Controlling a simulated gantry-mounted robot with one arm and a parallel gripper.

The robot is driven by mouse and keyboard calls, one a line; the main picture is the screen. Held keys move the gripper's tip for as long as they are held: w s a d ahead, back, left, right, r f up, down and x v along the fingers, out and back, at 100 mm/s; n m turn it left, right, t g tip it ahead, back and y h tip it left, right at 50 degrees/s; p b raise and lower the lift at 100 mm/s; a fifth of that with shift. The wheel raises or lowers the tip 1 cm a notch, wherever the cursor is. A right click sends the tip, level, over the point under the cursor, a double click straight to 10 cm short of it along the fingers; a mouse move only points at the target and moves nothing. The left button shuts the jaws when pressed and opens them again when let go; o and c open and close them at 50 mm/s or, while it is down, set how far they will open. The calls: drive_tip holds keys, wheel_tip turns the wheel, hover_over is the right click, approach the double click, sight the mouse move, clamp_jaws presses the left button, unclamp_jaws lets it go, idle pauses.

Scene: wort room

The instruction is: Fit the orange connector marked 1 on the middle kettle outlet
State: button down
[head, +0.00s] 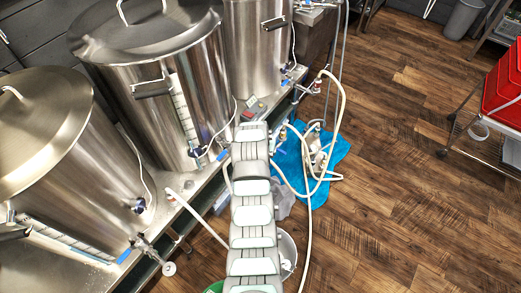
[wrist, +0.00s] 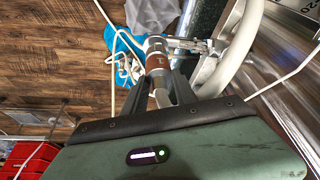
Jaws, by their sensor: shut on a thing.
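In the wrist view, my gripper (wrist: 160,85) is shut on an orange-brown connector (wrist: 157,62) with a silvery metal end. A small mark on it is too small to read. A pale hose runs from its near end between the fingers. Metal fittings (wrist: 190,45) show just beyond and to the right; I cannot tell whether the connector touches them. In the head view, the middle kettle (head: 150,85) is a big lidded steel vessel with a side gauge. Its outlet (head: 196,153) seems to be low on its front, partly unclear. My arm hides my gripper there.
Steel kettles stand at the left (head: 70,165) and back (head: 255,45) on a metal stand. Pale hoses (head: 307,215) loop over a blue cloth (head: 325,160) on the floor. A white bucket (head: 287,250) stands beside my arm. Red bins (head: 503,80) sit on a rack; open wooden floor lies between.

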drive_tip(key=shift+f+b, duration=0.35)
drive_tip(key=shift+f, duration=0.55)
drive_tip(key=c, duration=0.9)
unclamp_jaws()
drive_tip(key=shift+f, duration=0.1)
drive_tip(key=d+v, duration=0.1)
drive_tip(key=v, duration=0.9)
drive_tip(key=shift+s+a+r+p, duration=0.15)
drive_tip(key=shift+a+r+p, duration=0.25)
drive_tip(key=shift+a+p, duration=0.1)
